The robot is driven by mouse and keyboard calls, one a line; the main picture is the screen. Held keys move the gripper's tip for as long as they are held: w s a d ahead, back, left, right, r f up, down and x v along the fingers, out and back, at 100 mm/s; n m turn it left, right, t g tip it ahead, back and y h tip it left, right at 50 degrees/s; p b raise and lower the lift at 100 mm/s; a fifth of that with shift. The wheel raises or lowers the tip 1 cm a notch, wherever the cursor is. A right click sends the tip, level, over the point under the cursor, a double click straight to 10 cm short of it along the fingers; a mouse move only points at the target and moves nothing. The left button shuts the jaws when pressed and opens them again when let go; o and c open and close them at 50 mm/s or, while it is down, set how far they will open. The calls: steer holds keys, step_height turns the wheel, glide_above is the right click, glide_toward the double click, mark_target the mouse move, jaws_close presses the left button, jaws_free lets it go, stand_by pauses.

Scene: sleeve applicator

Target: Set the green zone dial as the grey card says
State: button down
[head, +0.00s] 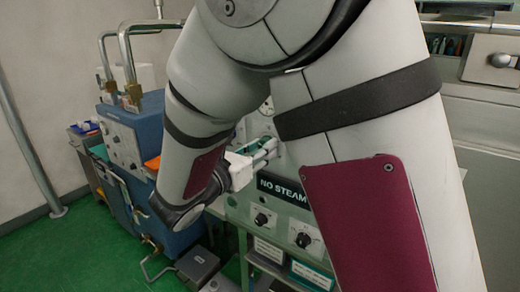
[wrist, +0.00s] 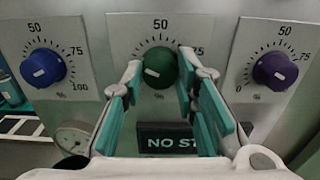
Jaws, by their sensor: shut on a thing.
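In the wrist view the green zone dial (wrist: 160,62) sits in the middle of a light plate (wrist: 118,28) with a scale marked 50 at the top and 75 at the right. A short white mark shows on the dial's lower left face; the exact reading cannot be told. My gripper (wrist: 158,78) has its teal-padded fingers on either side of the green dial, shut on it. In the head view my gripper (head: 266,152) reaches the panel, and my arm hides the dial there. I cannot make out a grey card with readable text.
A blue dial (wrist: 43,68) is to the left and a purple dial (wrist: 275,70) to the right, close beside my fingers. A "NO STEAM" sign (head: 280,189) is below. A round gauge (wrist: 72,136) is at lower left. A blue machine (head: 135,135) stands left in the head view.

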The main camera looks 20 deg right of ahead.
steer(key=m+b, duration=2.6)
steer(key=b, duration=0.6)
steer(key=shift+f, duration=0.15)
steer(key=shift+m+b, duration=0.3)
steer(key=shift+b, duration=0.25)
steer(key=c, duration=1.2)
jaws_free()
steer(key=shift+c, duration=0.2)
steer(key=shift+r, duration=0.2)
